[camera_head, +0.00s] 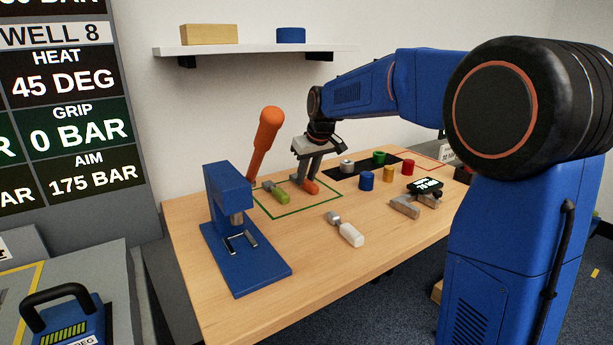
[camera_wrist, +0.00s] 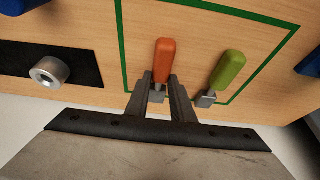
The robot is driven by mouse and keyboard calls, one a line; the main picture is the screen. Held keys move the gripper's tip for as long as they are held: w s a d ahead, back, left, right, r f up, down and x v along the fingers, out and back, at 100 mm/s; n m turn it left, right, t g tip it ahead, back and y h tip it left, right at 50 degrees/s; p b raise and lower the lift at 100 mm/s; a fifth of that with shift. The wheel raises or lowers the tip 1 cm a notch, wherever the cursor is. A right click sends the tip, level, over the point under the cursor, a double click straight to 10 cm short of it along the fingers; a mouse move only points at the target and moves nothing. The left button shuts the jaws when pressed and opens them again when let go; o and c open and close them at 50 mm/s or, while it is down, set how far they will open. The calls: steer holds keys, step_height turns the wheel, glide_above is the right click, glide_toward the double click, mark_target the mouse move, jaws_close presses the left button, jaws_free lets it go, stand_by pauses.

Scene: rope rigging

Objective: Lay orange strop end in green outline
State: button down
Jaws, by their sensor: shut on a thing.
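The orange strop end (camera_head: 311,187) has an orange grip and a grey metal end, and it also shows in the wrist view (camera_wrist: 165,57). My gripper (camera_head: 305,181) is shut on it, with one finger (camera_wrist: 161,82) on each side near its metal end. It is inside the green outline (camera_head: 298,213) on the wooden table, low over or touching the surface; I cannot tell which. The outline shows in the wrist view too (camera_wrist: 122,45). A green-handled strop end (camera_head: 281,196) lies inside the same outline, beside the orange one and apart from it (camera_wrist: 230,70).
A blue press (camera_head: 236,225) with a tall orange lever (camera_head: 265,140) stands left of the outline. A white-handled piece (camera_head: 349,234) lies in front. Coloured cylinders (camera_head: 366,181) and a gauge (camera_head: 424,186) are to the right.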

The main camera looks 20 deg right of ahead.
steer(key=c, duration=1.5)
jaws_free()
steer(key=shift+c, duration=0.2)
steer(key=v, duration=1.2)
steer(key=shift+s, duration=0.1)
